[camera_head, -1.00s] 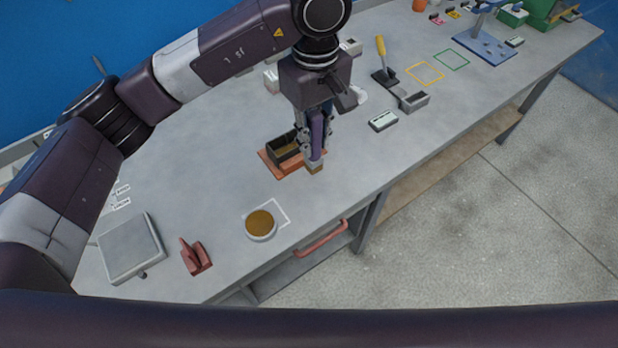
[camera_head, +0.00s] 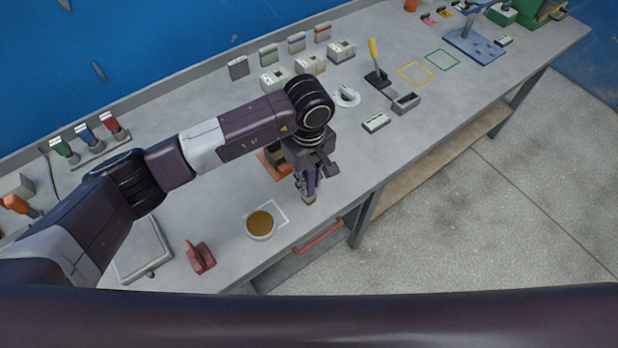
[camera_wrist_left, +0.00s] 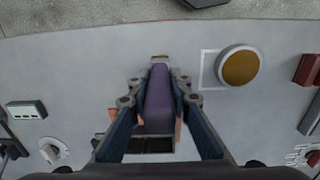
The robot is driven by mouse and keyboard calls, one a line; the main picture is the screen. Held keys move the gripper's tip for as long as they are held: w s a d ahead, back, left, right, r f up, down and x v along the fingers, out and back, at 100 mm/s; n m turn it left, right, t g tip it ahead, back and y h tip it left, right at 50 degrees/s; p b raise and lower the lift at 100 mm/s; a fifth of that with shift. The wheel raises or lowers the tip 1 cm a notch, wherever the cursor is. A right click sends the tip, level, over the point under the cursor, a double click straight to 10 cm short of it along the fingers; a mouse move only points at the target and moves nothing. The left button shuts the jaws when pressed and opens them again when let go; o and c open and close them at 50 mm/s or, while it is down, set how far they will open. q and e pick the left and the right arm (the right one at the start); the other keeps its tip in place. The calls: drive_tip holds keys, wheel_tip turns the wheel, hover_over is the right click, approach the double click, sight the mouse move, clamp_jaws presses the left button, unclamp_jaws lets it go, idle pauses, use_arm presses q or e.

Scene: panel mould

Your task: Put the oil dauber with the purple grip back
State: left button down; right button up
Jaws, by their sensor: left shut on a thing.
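The oil dauber with the purple grip (camera_wrist_left: 158,97) is upright or nearly so between the fingers of my left gripper (camera_wrist_left: 158,88). Its pale brown tip shows beyond the fingers in the left wrist view. In the head view my left gripper (camera_head: 309,188) is over the front part of the bench, with the dauber's tip (camera_head: 309,200) pointing down. A dark open box on an orange-red base (camera_head: 266,166) is just behind and left of it, partly hidden by my arm. I cannot tell whether the tip touches the bench. My right gripper is not in view.
A round dish with brown content (camera_head: 260,224) sits by a white outline, left of my left gripper. A red stand (camera_head: 200,257) and a grey plate (camera_head: 138,250) are farther left. A small grey-green device (camera_head: 376,122) is right. The bench's front edge is close.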

use_arm(q)
drive_tip(key=shift+f+b, duration=0.2)
drive_tip(key=shift+b, duration=0.1)
drive_tip(key=c, duration=1.8)
unclamp_jaws()
drive_tip(key=shift+r, duration=0.1)
drive_tip(key=shift+o, duration=0.2)
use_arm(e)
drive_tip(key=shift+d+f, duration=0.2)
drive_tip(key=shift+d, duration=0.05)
